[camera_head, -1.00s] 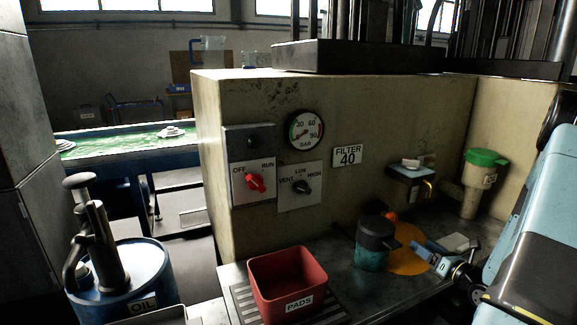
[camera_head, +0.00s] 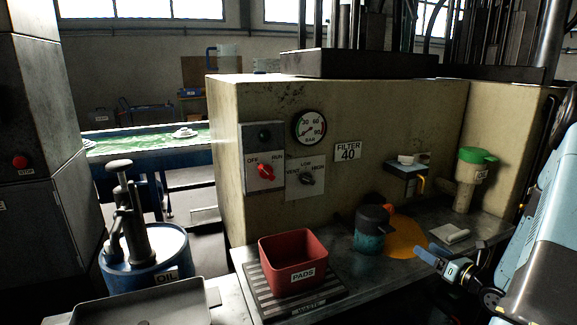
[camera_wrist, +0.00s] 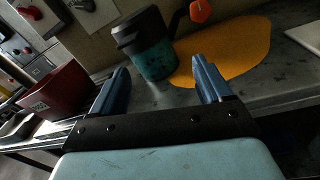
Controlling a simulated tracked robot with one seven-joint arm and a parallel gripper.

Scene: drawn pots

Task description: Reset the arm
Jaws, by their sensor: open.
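My gripper (camera_head: 428,259) is at the right of the head view, in front of the bench's front edge. In the wrist view my gripper (camera_wrist: 161,84) has its two blue fingers spread apart with nothing between them. Beyond the fingers stands a teal pot with a black lid (camera_wrist: 148,50), upright on the bench; it also shows in the head view (camera_head: 369,238). An orange flat patch (camera_wrist: 232,52) lies beside the pot. The fingers appear apart from both. Part of my arm fills the right edge of the head view.
A red PADS bin (camera_head: 293,262) sits on a slatted grate on the bench (camera_head: 345,262). A green-topped container (camera_head: 472,182) stands at the back right. A blue oil drum with a pump (camera_head: 147,262) stands at left. A panel with knobs (camera_head: 305,178) is on the wall.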

